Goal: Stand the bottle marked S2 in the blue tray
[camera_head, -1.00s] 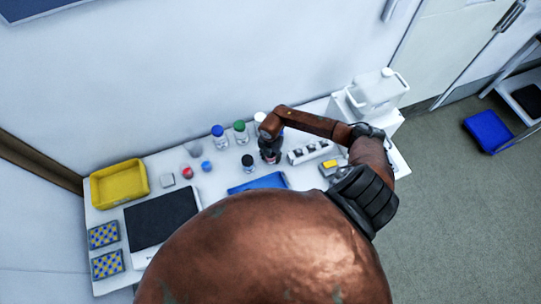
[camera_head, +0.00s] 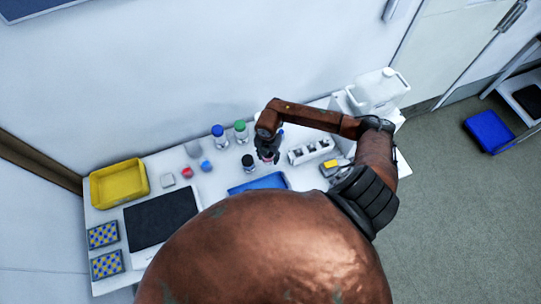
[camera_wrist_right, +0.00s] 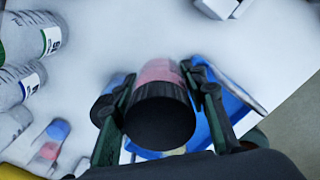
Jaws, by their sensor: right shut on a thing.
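My right gripper (camera_head: 267,157) is shut on a bottle with a black cap (camera_wrist_right: 160,122) and a pinkish body (camera_wrist_right: 158,72). No marking on this bottle can be read. The blue tray (camera_head: 245,187) lies on the white table, just in front of the gripper; my own body partly hides it. In the right wrist view the tray (camera_wrist_right: 238,98) shows behind and beside the fingers and bottle. Whether the bottle touches the tray I cannot tell. Another black-capped bottle (camera_head: 248,164) stands left of the gripper. My left gripper is out of view.
Blue-capped (camera_head: 218,137) and green-capped (camera_head: 240,132) bottles stand behind, near the wall. A white rack (camera_head: 311,151) is right of the gripper. A yellow bin (camera_head: 119,184) and a dark flat panel (camera_head: 160,219) are on the left. Small red and blue items lie between.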

